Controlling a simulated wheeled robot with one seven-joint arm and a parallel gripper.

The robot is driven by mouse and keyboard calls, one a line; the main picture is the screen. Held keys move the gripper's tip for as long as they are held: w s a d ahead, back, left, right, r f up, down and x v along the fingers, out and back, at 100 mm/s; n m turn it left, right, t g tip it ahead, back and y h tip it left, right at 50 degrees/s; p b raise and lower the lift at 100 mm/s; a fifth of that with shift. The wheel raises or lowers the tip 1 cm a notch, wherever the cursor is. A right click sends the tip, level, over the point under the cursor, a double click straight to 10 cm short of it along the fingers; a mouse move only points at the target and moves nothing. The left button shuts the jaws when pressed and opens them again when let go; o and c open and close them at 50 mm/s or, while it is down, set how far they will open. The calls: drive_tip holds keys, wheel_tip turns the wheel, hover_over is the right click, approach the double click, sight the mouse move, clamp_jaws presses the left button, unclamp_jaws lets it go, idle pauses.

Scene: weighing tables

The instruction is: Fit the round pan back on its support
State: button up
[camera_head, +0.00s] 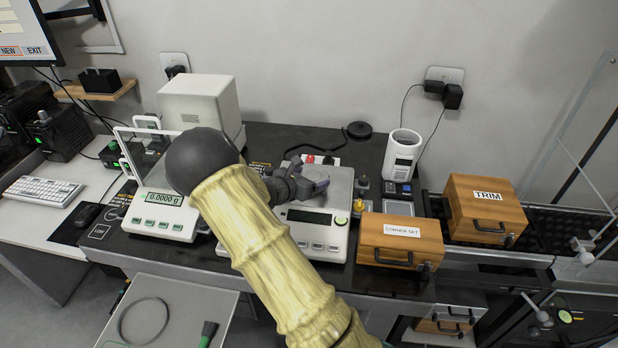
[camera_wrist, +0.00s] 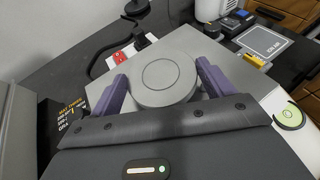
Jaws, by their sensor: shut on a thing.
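The round pan (camera_wrist: 166,80) is a flat grey disc with a thin ring on its face. In the wrist view it sits between the two purple fingers of my gripper (camera_wrist: 163,72), which is shut on it. In the head view my gripper (camera_head: 318,184) is over the steel platform (camera_head: 341,182) of the right-hand balance; the pan is hard to pick out there. I cannot tell whether the pan touches the platform. The analytical balance (camera_head: 160,213) on the left reads 0.0000 g. My arm covers part of it, and I cannot make out a pan support.
A wooden corner set box (camera_head: 399,240) stands right of the platform balance, with the trim box (camera_head: 485,208) beyond it. A white cylinder (camera_head: 402,155) and a black round piece (camera_head: 360,130) stand behind. A side tray (camera_head: 165,312) holds a loop and a brush.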

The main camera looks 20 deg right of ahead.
drive_tip(key=shift+f, duration=0.3)
drive_tip(key=o, duration=1)
drive_tip(key=shift+a, duration=0.1)
drive_tip(key=v, duration=1.7)
